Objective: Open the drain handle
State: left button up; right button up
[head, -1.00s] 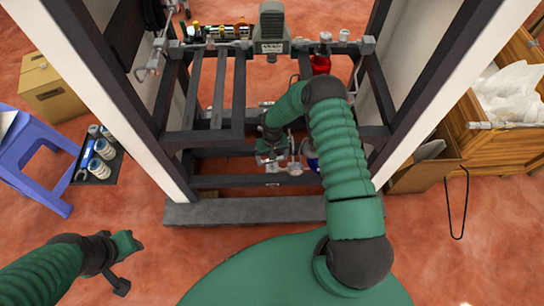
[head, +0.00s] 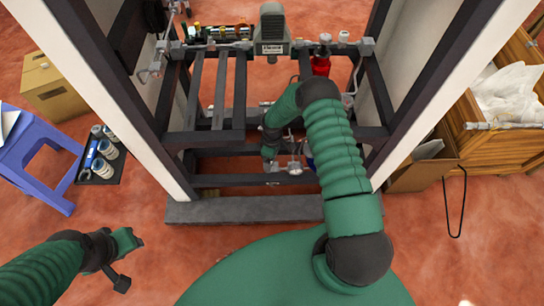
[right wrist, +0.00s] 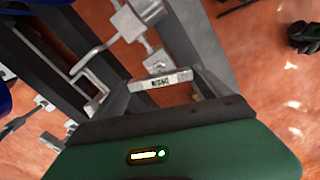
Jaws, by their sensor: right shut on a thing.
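In the head view my right gripper (head: 271,160) is low in the dark frame, beside silvery pipe fittings (head: 294,166). The handle itself is mostly hidden there by my arm. My left gripper (head: 126,262) is at the lower left over bare floor, holding nothing visible.
The dark metal frame (head: 240,210) surrounds my right arm with posts and crossbars. A grey device (head: 272,30) and a red part (head: 321,66) sit on its upper rail. A blue stool (head: 40,160) and dark tray (head: 103,165) stand left; a wooden crate (head: 500,150) stands right.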

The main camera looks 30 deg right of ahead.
jog(key=shift+d+n, duration=0.1)
jog(key=shift+n, duration=2.1)
jog(key=o, duration=1.2)
jog(key=shift+c, duration=0.2)
notch_tip(320, 180, up, 17)
jog(key=p, duration=0.5)
jog(key=shift+f, duration=0.15)
